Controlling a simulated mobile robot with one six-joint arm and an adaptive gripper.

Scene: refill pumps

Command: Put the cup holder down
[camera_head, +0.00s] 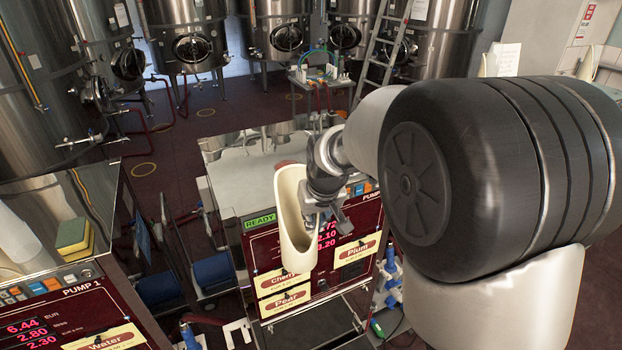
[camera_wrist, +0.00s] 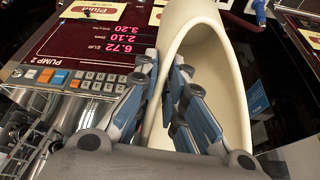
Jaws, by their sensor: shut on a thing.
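The cup holder (camera_head: 293,225) is a cream, long, hollow shell with an open front. It hangs roughly upright in front of the red panel of pump 2 (camera_head: 262,250). My gripper (camera_head: 318,207) is at its right side in the head view. In the wrist view, my gripper (camera_wrist: 166,82) is shut on the wall of the cup holder (camera_wrist: 205,28), with one finger on each side of the wall. Part of the wall is hidden behind the fingers.
Pump 2 has a bare shiny top (camera_head: 240,165) behind the cup holder. Pump 1 (camera_head: 75,300) stands at left with a yellow-green sponge (camera_head: 74,238) on top. A white holder (camera_head: 18,240) is at the left edge. Steel tanks (camera_head: 190,35) and a ladder (camera_head: 383,45) stand behind.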

